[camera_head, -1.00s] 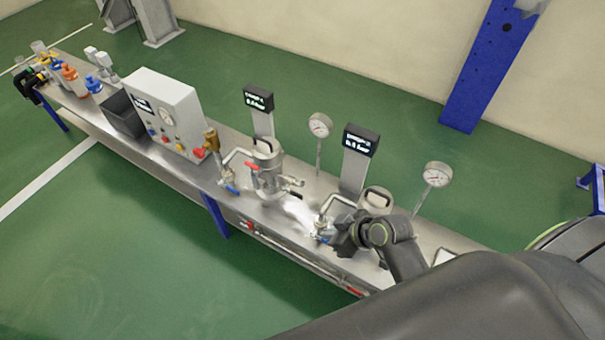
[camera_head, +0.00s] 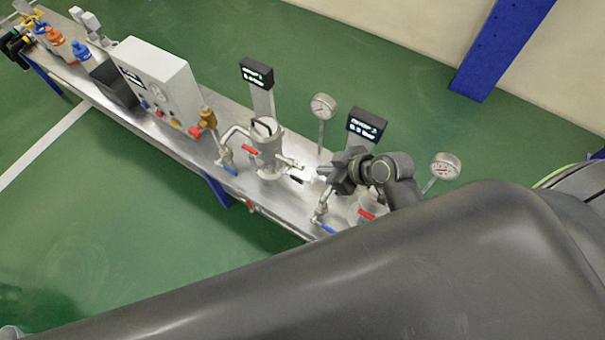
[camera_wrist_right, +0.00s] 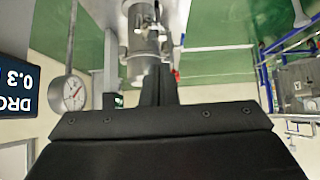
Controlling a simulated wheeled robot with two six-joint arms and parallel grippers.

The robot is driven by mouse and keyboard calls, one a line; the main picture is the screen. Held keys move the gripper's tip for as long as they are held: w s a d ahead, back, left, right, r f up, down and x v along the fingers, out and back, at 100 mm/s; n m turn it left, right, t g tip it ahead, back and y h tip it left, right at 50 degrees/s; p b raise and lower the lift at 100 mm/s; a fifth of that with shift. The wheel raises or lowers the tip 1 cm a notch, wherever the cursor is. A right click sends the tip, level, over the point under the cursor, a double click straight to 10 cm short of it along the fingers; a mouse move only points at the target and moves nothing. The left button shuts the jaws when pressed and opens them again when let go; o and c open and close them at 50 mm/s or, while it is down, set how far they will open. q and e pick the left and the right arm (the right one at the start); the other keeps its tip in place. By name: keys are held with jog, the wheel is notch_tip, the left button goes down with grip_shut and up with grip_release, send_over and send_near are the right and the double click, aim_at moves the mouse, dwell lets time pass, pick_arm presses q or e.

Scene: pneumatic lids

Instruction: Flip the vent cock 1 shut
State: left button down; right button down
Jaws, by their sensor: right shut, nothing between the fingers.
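The left metal vessel (camera_head: 266,160) stands on the steel bench under the left display. A small metal fitting (camera_head: 292,164) sticks out of its right side toward my right gripper, and it may be vent cock 1; its lever position is too small to tell. My right gripper (camera_head: 320,171) is shut and empty, just right of this fitting, with a slight gap as far as I can tell. In the right wrist view the shut fingers (camera_wrist_right: 158,87) point at the metal vessel (camera_wrist_right: 150,45), with a red handle (camera_wrist_right: 177,74) beside it. My left gripper is out of view.
Red (camera_head: 250,149) and blue (camera_head: 229,170) handles sit left of the vessel. A dial gauge (camera_head: 322,106) on a stem and the right display (camera_head: 367,124) stand close behind my gripper. The right vessel (camera_head: 368,207) is below my wrist. A grey control box (camera_head: 160,85) stands farther left.

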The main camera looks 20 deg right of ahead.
send_over(298, 179)
jog(key=s+d, duration=0.1)
jog(key=s, duration=0.1)
notch_tip(298, 179, down, 6)
jog(key=f, duration=0.3)
jog(key=shift+w+f, duration=0.3)
jog(key=shift+w, duration=0.1)
jog(key=shift+f, duration=0.65)
jog(key=shift+s+d+f+b, duration=0.1)
jog(key=shift+s+f+b, duration=0.1)
jog(key=shift+f+b, duration=0.3)
jog(key=shift+r, duration=0.2)
